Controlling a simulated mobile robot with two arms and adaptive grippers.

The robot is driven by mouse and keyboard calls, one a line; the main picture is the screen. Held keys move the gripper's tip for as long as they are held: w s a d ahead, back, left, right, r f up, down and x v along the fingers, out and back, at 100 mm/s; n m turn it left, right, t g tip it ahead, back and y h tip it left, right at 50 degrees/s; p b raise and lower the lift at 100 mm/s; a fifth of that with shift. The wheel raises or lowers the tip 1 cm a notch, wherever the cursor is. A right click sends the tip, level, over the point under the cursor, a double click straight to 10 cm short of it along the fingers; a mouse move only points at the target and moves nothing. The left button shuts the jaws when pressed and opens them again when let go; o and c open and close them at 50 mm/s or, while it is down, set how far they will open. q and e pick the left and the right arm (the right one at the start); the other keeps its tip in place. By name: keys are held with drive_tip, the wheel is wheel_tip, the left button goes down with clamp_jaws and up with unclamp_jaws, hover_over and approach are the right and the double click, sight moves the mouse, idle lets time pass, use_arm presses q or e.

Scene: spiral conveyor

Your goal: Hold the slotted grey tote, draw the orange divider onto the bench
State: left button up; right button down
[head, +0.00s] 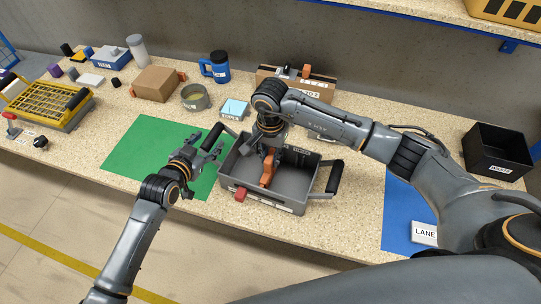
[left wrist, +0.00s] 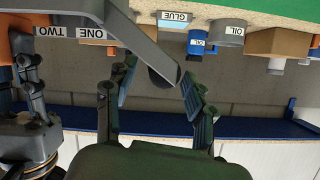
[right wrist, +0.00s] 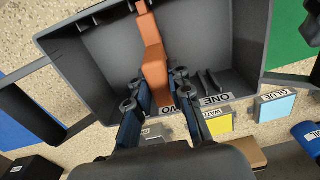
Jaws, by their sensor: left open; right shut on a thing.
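The grey tote (head: 309,206) stands on the bench with a dark handle on each side and slots on its inner walls. The orange divider (head: 267,169) is inside it, and also shows in the right wrist view (right wrist: 153,62). My right gripper (head: 270,150) reaches in from above and is shut on the divider's end near the wall labelled ONE and TWO (right wrist: 207,101). My left gripper (head: 208,153) is open beside the tote's left handle (head: 212,138). In the left wrist view the handle's end (left wrist: 165,77) shows between the spread fingers; contact is unclear.
A green mat (head: 130,155) lies left of the tote and a blue mat (head: 398,215) right of it. A light blue GLUE box (head: 235,107), a grey round tin (head: 195,97) and cardboard boxes stand behind. A black bin (head: 497,150) is at far right.

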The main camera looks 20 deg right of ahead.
sight(212, 138)
use_arm(q)
drive_tip(key=shift+x, duration=1.6)
clamp_jaws()
unclamp_jaws()
drive_tip(key=shift+s+a, duration=0.15)
drive_tip(key=shift+s+a+r, duration=0.35)
drive_tip(key=shift+s, duration=0.2)
